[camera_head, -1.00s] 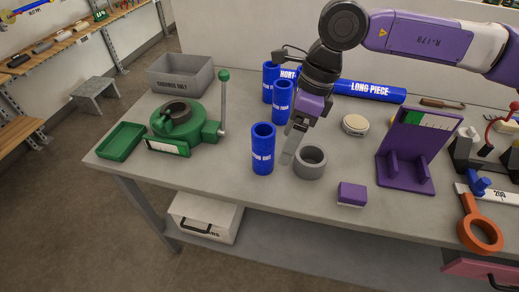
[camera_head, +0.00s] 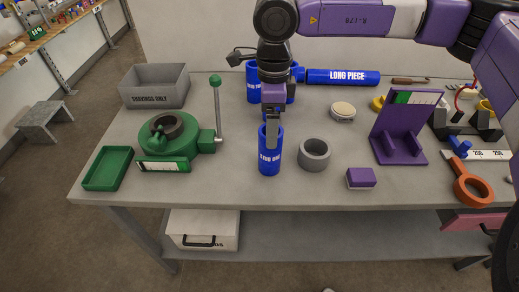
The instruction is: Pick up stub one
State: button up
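Stub one (camera_head: 269,158) is a blue upright tube with a white "STUB ONE" label, standing near the front middle of the grey workbench. My gripper (camera_head: 272,125) points down directly over it, with its fingers at the stub's top rim. The fingers overlap the rim in this view, so I cannot tell whether they are around, inside or in front of the wall. The finger gap is too small to judge. Other blue tubes (camera_head: 253,84) stand behind, partly hidden by my wrist.
A grey ring (camera_head: 314,155) stands just right of stub one. A green machine (camera_head: 178,138) with an upright lever (camera_head: 217,110) is to the left. A purple block (camera_head: 361,179) and purple stand (camera_head: 395,135) are to the right. The long blue pipe (camera_head: 343,77) lies behind.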

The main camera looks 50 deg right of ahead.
notch_tip(320, 180, down, 7)
jog(key=p, duration=0.2)
jog(key=shift+f, duration=0.2)
jog(key=shift+d, duration=0.1)
jog(key=shift+c, duration=0.2)
jog(key=shift+w, duration=0.1)
jog(key=c, duration=1.6)
jog(key=shift+r, duration=0.1)
notch_tip(320, 180, up, 20)
jog(key=b, duration=0.3)
jog(key=shift+d, duration=0.15)
